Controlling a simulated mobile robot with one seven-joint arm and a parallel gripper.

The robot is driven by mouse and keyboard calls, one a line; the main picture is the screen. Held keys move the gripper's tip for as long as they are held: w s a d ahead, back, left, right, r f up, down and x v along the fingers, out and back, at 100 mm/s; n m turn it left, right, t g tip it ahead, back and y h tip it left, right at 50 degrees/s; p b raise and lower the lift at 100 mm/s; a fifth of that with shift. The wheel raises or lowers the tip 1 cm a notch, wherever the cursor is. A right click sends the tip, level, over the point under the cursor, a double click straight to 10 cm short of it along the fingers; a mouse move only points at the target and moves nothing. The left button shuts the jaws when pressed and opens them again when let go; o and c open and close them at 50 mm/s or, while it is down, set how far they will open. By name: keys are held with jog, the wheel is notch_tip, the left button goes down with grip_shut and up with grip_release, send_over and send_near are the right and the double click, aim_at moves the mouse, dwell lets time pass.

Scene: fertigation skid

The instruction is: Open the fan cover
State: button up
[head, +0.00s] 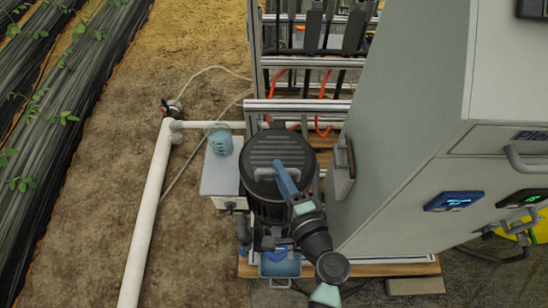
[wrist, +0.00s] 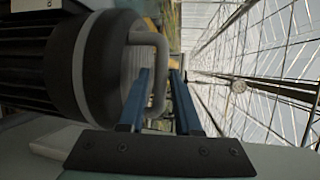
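The fan cover (head: 268,146) is the dark round cap on top of the black ribbed motor (head: 264,207) in the head view. In the wrist view the cover (wrist: 104,65) is at the left, with a grey U-shaped handle (wrist: 158,75) standing out from its face. My gripper (head: 280,166) reaches over the cover from the front. In the wrist view my gripper's (wrist: 160,72) two blue fingers are apart, with the handle bar seen between them. I see a gap beside the bar; contact cannot be told. In the head view my gripper hides part of the cover.
A large grey cabinet (head: 405,130) stands close at the right of the motor. A metal frame (head: 300,105) with red tubing is behind it. A small grey box (head: 221,172) and a white pipe (head: 150,205) are at the left. Bare soil lies farther left.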

aim_at(278, 157)
jog(key=shift+x, duration=2.2)
jog(key=shift+c, duration=0.3)
grip_shut()
jog(key=shift+d, duration=0.1)
